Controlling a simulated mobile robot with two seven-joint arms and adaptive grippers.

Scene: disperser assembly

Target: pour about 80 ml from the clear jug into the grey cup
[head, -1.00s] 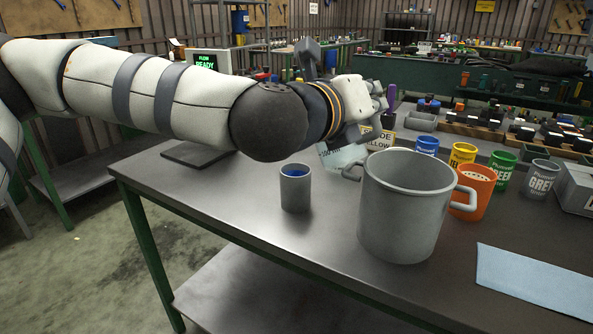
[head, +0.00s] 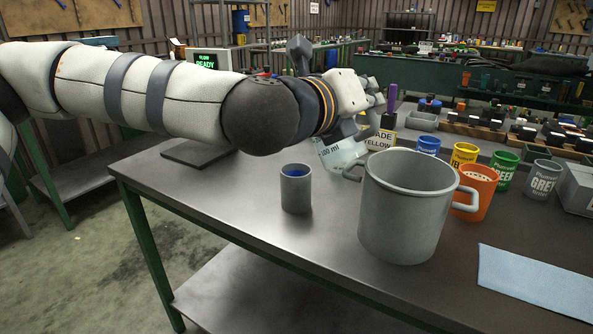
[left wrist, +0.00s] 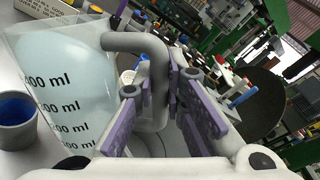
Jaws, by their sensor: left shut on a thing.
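The clear jug (head: 338,152) is partly hidden behind my left gripper and the large pot in the head view. In the left wrist view the jug (left wrist: 62,85) shows black ml marks and pale blue contents. My left gripper (head: 371,108) is shut on the jug's grey handle (left wrist: 152,75), between its purple pads. A small plain grey cup (head: 296,190), blue inside, stands upright on the table, left of the jug and apart from it. It also shows at the left edge of the wrist view (left wrist: 15,122). My right gripper is not in view.
A large grey two-handled pot (head: 405,215) stands right of the small cup. Behind it are blue (head: 428,146), yellow (head: 464,154), orange (head: 476,190), green (head: 503,170) and labelled grey (head: 541,179) cups. A light blue cloth (head: 540,282) lies at front right. The table's front left is clear.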

